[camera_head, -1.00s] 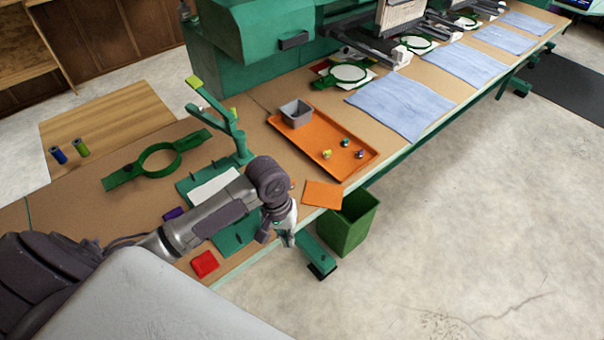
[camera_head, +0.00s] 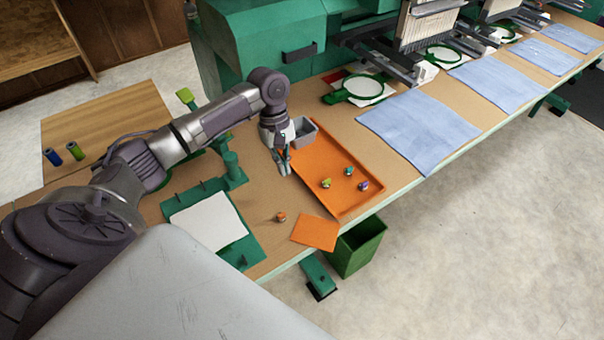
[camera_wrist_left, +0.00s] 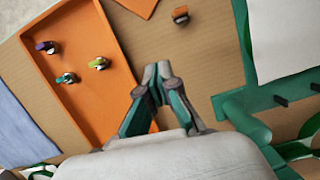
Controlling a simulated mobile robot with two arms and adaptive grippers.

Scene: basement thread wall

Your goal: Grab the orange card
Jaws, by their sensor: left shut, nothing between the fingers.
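The orange card (camera_head: 315,232) lies flat at the table's front edge, just in front of the orange tray's near corner. Part of it also shows at the top of the left wrist view (camera_wrist_left: 138,6). My left gripper (camera_head: 283,166) is shut and empty, pointing down beside the left edge of the tray, well behind the card. In the left wrist view its fingertips (camera_wrist_left: 158,72) are together, with bare table and the tray edge around them. My right gripper is in neither view.
A green board with white sheet (camera_head: 208,222) lies left. A green bin (camera_head: 357,247) stands below the table edge.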

